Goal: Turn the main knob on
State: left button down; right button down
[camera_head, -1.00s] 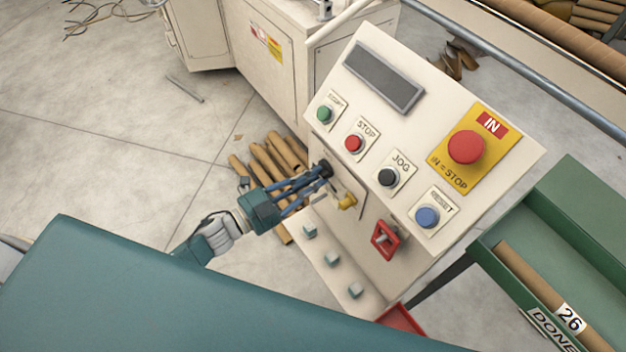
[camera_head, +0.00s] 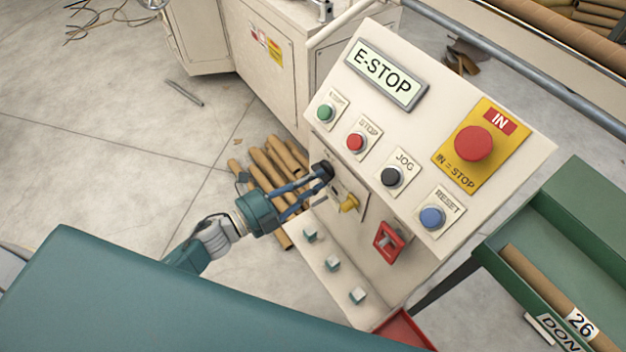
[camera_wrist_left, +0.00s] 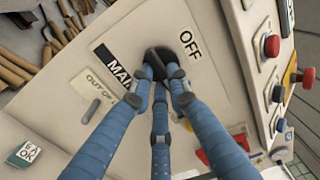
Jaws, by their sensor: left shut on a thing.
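The main knob is black and sits on the front of the cream control panel (camera_head: 290,97); in the left wrist view the knob (camera_wrist_left: 158,58) shows between the fingertips, next to a "MAIN" label (camera_wrist_left: 115,68) and an "OFF" label (camera_wrist_left: 190,43). My left gripper (camera_head: 322,172) is shut on this knob, its blue fingers around it; the fingers hide part of it and of the labels. The panel's display (camera_head: 385,74) is lit and reads "E-STOP". My right gripper is not in view.
Above are green, red, black and blue buttons and a large red stop button (camera_head: 473,142) labelled "IN". A green tray (camera_head: 545,215) stands at right; cardboard tubes (camera_head: 262,180) lie behind the gripper.

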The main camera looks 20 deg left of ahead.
pick_arm(q)
jog(key=c, duration=1.7)
grip_release()
jog(key=shift+o, duration=0.2)
jog(key=v, duration=1.2)
jog(key=shift+f, duration=0.1)
jog(key=a+f+n+y, duration=0.3)
jog(key=f+n, duration=0.1)
jog(key=f, duration=0.3)
jog(key=a+f+n+y, duration=0.3)
jog(key=f+n, duration=0.1)
jog(key=f, duration=0.4)
jog(key=s+a+f+n+g+y, duration=0.15)
jog(key=s+f+n, duration=0.25)
jog(key=f, duration=0.4)
jog(key=s+a+f+n+g+y, duration=0.1)
jog(key=s+f+n+g+y, duration=0.25)
jog(key=f, duration=0.55)
jog(key=s+d+f+n+g, duration=0.3)
jog(key=s+f, duration=0.5)
jog(key=s, duration=0.4)
jog(key=s+d+f+n+g, duration=0.3)
jog(key=s+f+n+g, duration=0.2)
jog(key=s, duration=0.8)
notch_tip(320, 180, down, 3)
jog(key=shift+s+d+r, duration=0.1)
jog(key=shift+s+d, duration=0.15)
jog(key=shift+d, duration=0.15)
